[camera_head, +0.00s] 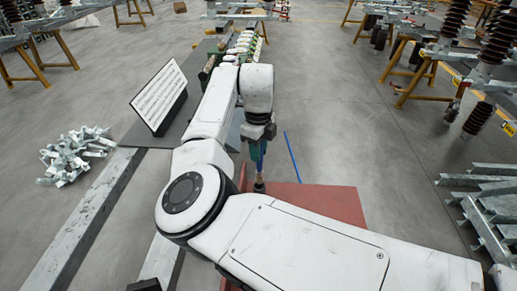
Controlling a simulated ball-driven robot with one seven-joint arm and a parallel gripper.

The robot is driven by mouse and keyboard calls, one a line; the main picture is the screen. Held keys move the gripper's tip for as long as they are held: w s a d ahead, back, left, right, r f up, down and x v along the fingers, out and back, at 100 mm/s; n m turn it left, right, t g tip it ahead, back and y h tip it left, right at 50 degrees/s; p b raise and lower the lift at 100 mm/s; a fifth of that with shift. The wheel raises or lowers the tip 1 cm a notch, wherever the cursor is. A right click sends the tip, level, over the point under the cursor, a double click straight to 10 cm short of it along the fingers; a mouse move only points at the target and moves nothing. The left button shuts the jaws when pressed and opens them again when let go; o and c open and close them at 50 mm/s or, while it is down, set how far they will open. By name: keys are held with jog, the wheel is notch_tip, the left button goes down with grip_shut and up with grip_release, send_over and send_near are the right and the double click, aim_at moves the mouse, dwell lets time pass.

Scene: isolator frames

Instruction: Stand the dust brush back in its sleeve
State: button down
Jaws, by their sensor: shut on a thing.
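My gripper (259,139) points down near the middle of the view, beyond the bend of my arm. It is shut on a slim upright thing, blue above and dark at its lower end, which I take for the dust brush (257,155). The dark lower end shows in front of the red surface (325,203); I cannot tell whether it touches it. I cannot make out the sleeve; my arm covers much of the area near the brush.
A white sign board (158,98) stands at left on a dark grey surface, near a row of bottle-like things (243,45). A heap of metal brackets (77,155) lies on the floor at left. Steel profiles (490,205) lie at right.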

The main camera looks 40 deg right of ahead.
aim_at(259, 174)
jog(key=shift+f+b, duration=2.45)
jog(key=shift+f, duration=2.6)
jog(key=c, duration=0.9)
grip_release()
notch_tip(259, 174, up, 11)
jog(key=shift+f+b, duration=0.1)
jog(key=shift+b, duration=0.4)
